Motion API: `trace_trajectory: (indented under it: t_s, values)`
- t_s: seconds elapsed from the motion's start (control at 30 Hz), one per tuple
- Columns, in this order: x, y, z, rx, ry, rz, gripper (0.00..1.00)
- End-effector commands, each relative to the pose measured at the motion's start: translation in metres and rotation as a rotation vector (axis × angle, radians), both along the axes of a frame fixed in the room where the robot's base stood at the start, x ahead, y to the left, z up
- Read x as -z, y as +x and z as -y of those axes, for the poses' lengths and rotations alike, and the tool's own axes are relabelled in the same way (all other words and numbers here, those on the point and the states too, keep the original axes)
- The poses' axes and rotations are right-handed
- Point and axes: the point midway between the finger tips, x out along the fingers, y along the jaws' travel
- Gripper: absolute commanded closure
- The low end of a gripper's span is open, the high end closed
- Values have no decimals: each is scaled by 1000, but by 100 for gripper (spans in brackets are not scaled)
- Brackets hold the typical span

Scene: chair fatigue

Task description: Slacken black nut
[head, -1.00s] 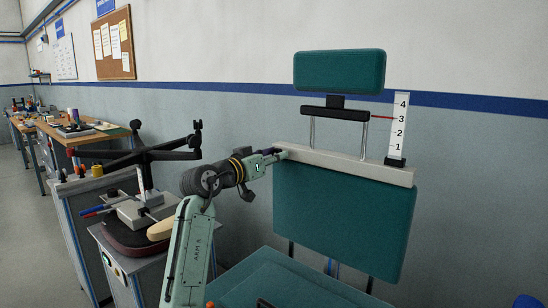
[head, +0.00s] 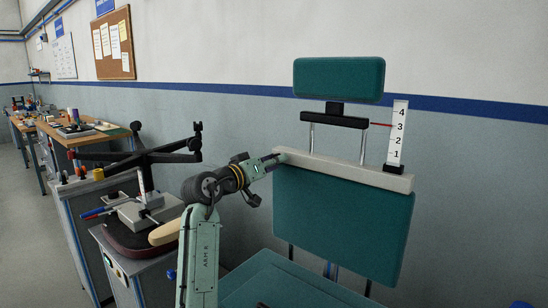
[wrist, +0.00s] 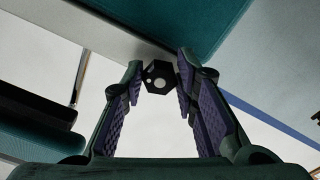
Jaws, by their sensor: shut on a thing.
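The black nut (wrist: 158,77) is a dark six-sided piece with pale spots on its face, at the end of the pale crossbar. In the wrist view my gripper (wrist: 157,80) has one purple-padded finger on each side of it, shut on it. In the head view my gripper (head: 279,159) reaches the left end of the crossbar (head: 345,171) and hides the nut there. The green headrest (head: 339,80) stands above on two metal rods. Its thin red pointer (head: 381,125) is near 3 on the white scale (head: 398,130).
The green chair back (head: 343,220) hangs below the crossbar, above the seat (head: 285,283). A black chair base (head: 140,156) stands upturned on a bench to the left. A workbench (head: 100,137) with small items is farther left. The wall is close behind the chair.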

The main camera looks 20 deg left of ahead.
Motion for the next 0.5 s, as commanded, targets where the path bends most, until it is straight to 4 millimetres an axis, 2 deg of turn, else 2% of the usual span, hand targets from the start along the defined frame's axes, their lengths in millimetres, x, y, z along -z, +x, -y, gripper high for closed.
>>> trace_trajectory:
  t_s: [0.5]
  values:
    - [-5, 0, 2, 2, -466, -171, 100]
